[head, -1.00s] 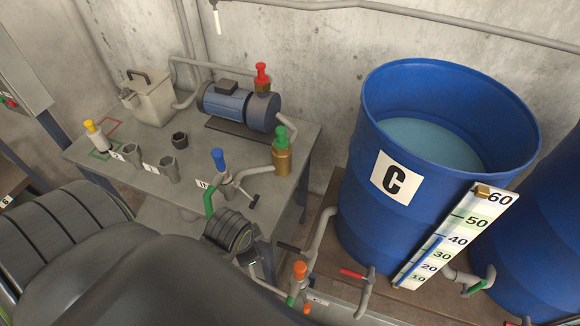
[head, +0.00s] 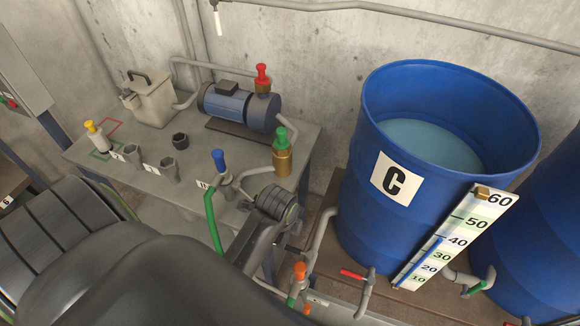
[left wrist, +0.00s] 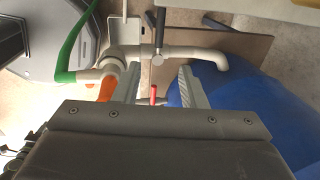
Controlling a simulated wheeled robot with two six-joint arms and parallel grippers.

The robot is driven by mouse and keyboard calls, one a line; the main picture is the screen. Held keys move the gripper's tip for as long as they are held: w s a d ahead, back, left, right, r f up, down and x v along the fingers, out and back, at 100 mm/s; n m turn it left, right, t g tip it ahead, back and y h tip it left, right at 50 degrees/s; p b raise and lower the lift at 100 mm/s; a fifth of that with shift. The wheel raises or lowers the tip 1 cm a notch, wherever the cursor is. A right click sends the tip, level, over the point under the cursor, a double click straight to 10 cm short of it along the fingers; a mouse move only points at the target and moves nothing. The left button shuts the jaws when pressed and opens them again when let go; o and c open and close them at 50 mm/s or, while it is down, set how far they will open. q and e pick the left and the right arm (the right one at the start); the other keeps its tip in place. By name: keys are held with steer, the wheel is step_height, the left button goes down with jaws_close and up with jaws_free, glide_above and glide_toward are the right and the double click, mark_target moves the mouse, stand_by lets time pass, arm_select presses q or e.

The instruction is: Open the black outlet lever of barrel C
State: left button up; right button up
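Barrel C (head: 440,210) is a blue drum of water at the right in the head view; its blue side also shows in the left wrist view (left wrist: 240,120). The black outlet lever (left wrist: 160,28) sticks up from a pale pipe in the left wrist view. My left gripper (left wrist: 158,80) is open and empty. Its two fingers point toward the pipe, and the lever lies beyond the tips, roughly in line with the gap, apart from them. In the head view its fingers cannot be made out. My right gripper is not in view.
A red lever (head: 354,274) sits on a pipe before the barrel. An orange-capped valve (head: 299,270) and a green hose (head: 213,222) are close to my left arm. A bench (head: 220,165) with a pump (head: 240,107) and coloured valves stands behind. A level scale (head: 445,240) fronts the barrel.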

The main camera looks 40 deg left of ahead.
mark_target(290, 249)
arm_select(q)
steer(key=w+f, duration=0.1)
steer(key=f, duration=0.4)
steer(key=w+f+b, duration=0.1)
steer(key=f, duration=0.5)
steer(key=w+f, duration=0.1)
steer(key=f, duration=0.5)
steer(key=shift+w+a, duration=0.1)
steer(key=shift+a, duration=0.3)
jaws_close()
